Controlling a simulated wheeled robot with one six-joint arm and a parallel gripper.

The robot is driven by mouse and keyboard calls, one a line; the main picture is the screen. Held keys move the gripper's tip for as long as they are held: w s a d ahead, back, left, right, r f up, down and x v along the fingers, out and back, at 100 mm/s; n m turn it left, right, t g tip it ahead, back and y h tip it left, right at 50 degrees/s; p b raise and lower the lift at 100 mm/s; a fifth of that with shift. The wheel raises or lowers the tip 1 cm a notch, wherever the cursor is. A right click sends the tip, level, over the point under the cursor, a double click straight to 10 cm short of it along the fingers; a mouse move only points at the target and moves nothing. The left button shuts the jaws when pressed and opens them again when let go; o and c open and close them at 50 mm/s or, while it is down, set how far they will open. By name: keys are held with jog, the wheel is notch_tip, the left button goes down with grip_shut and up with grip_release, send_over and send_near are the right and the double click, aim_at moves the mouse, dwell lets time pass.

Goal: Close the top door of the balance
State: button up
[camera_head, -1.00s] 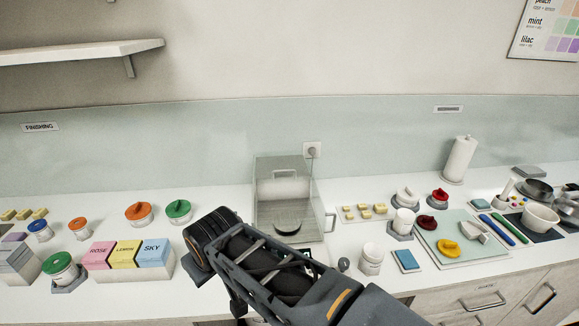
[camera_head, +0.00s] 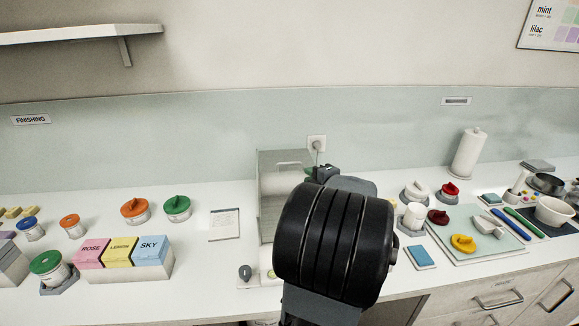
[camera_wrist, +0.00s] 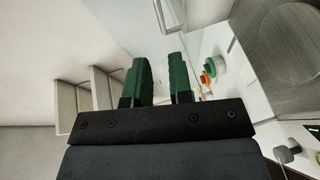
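The balance (camera_head: 272,205) is a clear glass box on the white counter, in the middle of the head view. My arm hides its right side and most of its front. A pale bar handle (camera_head: 289,164) shows near its upper back edge; I cannot tell how far the top door stands open. In the wrist view, my gripper (camera_wrist: 160,78) has two green-padded fingers with an empty gap between them. A metal bar handle (camera_wrist: 160,14) and clear glass lie beyond the fingertips; I cannot tell whether they touch. In the head view my wrist mostly hides the gripper.
Left of the balance are a white card (camera_head: 224,224), lidded jars (camera_head: 177,208) and the ROSE, LEMON and SKY boxes (camera_head: 122,265). To the right are red-lidded jars, a tray (camera_head: 480,250) and a paper roll (camera_head: 467,155). A small dark knob (camera_head: 245,272) stands in front.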

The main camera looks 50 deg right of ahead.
aim_at(290, 163)
jog(key=p+x, duration=0.2)
jog(key=x, duration=1.1)
jog(key=shift+w+a, duration=0.1)
grip_shut()
